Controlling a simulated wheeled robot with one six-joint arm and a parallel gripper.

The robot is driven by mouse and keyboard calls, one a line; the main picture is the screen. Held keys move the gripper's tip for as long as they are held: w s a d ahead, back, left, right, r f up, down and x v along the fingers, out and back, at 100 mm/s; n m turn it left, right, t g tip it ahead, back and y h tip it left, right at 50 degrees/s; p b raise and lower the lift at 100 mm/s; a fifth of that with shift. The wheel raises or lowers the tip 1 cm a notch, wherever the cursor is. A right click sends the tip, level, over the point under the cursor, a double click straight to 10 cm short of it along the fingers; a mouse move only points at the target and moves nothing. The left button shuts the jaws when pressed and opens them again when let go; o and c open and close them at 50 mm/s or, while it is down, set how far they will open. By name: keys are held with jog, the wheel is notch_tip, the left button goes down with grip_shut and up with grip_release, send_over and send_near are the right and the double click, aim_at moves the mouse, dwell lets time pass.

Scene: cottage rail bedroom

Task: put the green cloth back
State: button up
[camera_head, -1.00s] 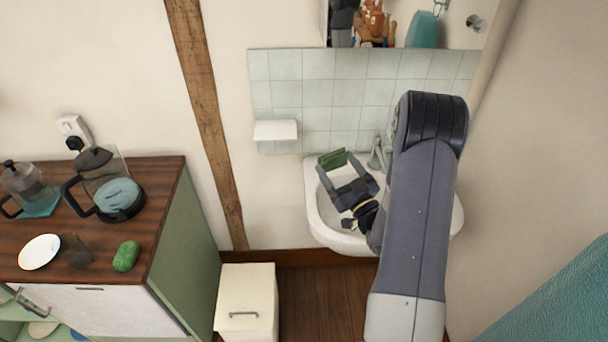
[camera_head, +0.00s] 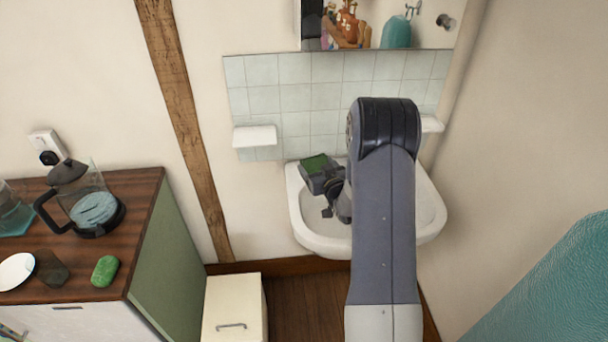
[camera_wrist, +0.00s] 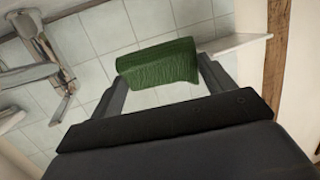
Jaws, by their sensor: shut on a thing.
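The green cloth (camera_wrist: 158,64) is a small folded bundle held between the two fingertips of my gripper (camera_wrist: 160,80) in the wrist view. My forearm hides much of the sink and the tap in that view. A small white shelf (camera_head: 255,136) is on the tiles, up and left of the cloth. It also shows in the wrist view (camera_wrist: 236,42), right of the cloth and apart from it.
A second shelf (camera_head: 432,124) is right of my arm. The tap (camera_wrist: 52,72) shows at left in the wrist view. A wooden-topped cabinet (camera_head: 140,195) at left bears a coffee pot (camera_head: 88,205) and a green object (camera_head: 105,271). A cream box (camera_head: 234,300) stands below.

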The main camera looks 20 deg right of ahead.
jog(key=shift+w+d+f+m+g+h+b, duration=0.35)
jog(key=shift+w+d+f+m+g+h, duration=0.4)
jog(key=shift+w+d+g+h, duration=0.35)
jog(key=shift+w+d+f+m+g, duration=0.2)
jog(key=shift+f+m+g, duration=0.15)
jog(key=shift+g, duration=0.65)
jog(key=shift+w+d+f+m+g+h+b, duration=0.2)
jog(key=shift+d+m+g+h+b, duration=0.25)
jog(key=shift+g, duration=0.35)
jog(key=shift+s+f+m+g, duration=0.1)
jog(key=shift+m+g, duration=0.15)
jog(key=shift+g, duration=0.25)
